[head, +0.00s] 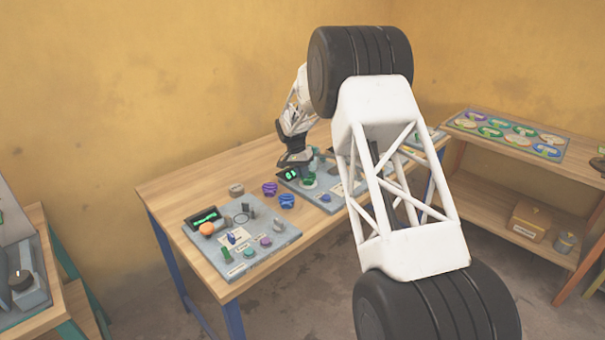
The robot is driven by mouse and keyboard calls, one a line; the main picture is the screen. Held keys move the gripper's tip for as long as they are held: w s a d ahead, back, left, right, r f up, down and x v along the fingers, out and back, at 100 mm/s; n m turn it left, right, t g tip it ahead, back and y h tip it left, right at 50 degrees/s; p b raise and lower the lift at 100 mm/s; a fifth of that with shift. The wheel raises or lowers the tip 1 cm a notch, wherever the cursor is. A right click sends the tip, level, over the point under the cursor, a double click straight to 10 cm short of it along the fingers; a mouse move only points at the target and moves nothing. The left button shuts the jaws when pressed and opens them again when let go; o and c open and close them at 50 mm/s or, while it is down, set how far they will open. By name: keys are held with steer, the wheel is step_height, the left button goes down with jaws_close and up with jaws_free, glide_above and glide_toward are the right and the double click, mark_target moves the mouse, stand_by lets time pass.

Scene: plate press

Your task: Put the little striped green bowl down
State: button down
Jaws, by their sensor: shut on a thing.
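My gripper (304,168) points down over the grey board in the middle of the wooden table (165,190). It is shut on a small green thing (308,181), which looks like the striped green bowl. The bowl is tiny here and partly hidden by the gripper, so its stripes are unclear. I cannot tell whether it touches the grey press board (318,197) below or hangs just above it.
A purple bowl (270,188) and a blue bowl (287,201) stand left of the gripper. A grey board (205,254) with an orange ball (207,229) lies at the near left. A wooden shelf (490,150) stands at right. My white frame hides the table's right part.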

steer(key=shift+f, duration=0.15)
steer(key=c, duration=1.2)
jaws_free()
steer(key=shift+o, duration=0.2)
steer(key=v, duration=1.2)
steer(key=shift+r, duration=0.2)
